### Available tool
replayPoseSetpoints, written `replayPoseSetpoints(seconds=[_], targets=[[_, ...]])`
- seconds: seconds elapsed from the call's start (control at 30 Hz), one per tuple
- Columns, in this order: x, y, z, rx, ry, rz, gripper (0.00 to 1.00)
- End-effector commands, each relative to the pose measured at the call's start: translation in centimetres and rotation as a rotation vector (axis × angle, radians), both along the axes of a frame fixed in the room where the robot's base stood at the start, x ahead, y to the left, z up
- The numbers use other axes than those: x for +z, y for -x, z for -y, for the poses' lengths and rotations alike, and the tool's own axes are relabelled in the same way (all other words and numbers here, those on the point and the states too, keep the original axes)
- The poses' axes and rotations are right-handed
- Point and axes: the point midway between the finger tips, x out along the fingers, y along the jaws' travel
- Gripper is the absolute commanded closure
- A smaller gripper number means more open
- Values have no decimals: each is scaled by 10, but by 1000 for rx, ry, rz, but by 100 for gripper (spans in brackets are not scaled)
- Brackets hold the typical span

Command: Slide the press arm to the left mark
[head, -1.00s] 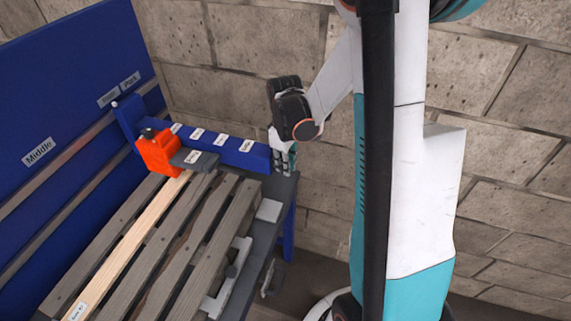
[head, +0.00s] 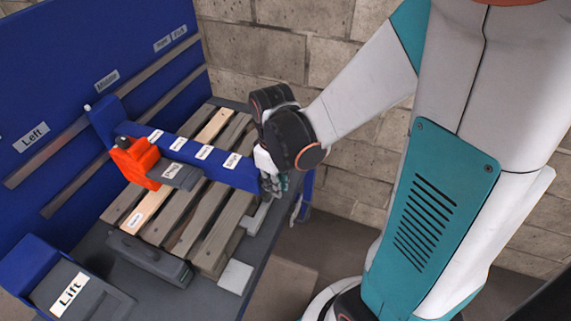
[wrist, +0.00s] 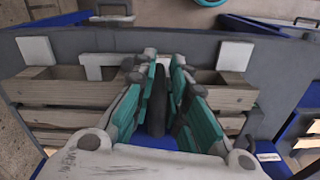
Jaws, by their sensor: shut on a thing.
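The press arm (head: 190,150) is a blue beam lying across the pallet, with an orange block (head: 135,162) near its rail end. That rail end sits just below the Middle label (head: 107,80) on the blue back panel. The Left label (head: 35,137) is farther to the left along the rails. My gripper (head: 271,184) is at the beam's free right end. In the wrist view its teal-padded fingers (wrist: 165,105) are closed around a dark handle (wrist: 158,100) above the blue beam.
A wooden pallet (head: 200,200) lies under the beam. A grey block (head: 150,258) stands at its near end, and a blue and grey unit labelled Lift (head: 70,295) is at the lower left. The rails (head: 40,160) toward the Left label look clear.

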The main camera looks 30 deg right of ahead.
Motion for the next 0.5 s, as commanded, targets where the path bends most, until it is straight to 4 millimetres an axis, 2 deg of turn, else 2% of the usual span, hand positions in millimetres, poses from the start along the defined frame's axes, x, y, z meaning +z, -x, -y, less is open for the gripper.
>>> replayPoseSetpoints(seconds=[0.03, 0.2, 0.5], targets=[[1, 11, -14, 6, -1, -3, 100], [1, 37, -48, 6, -1, -3, 100], [1, 68, -85, 4, -2, -1, 100]])
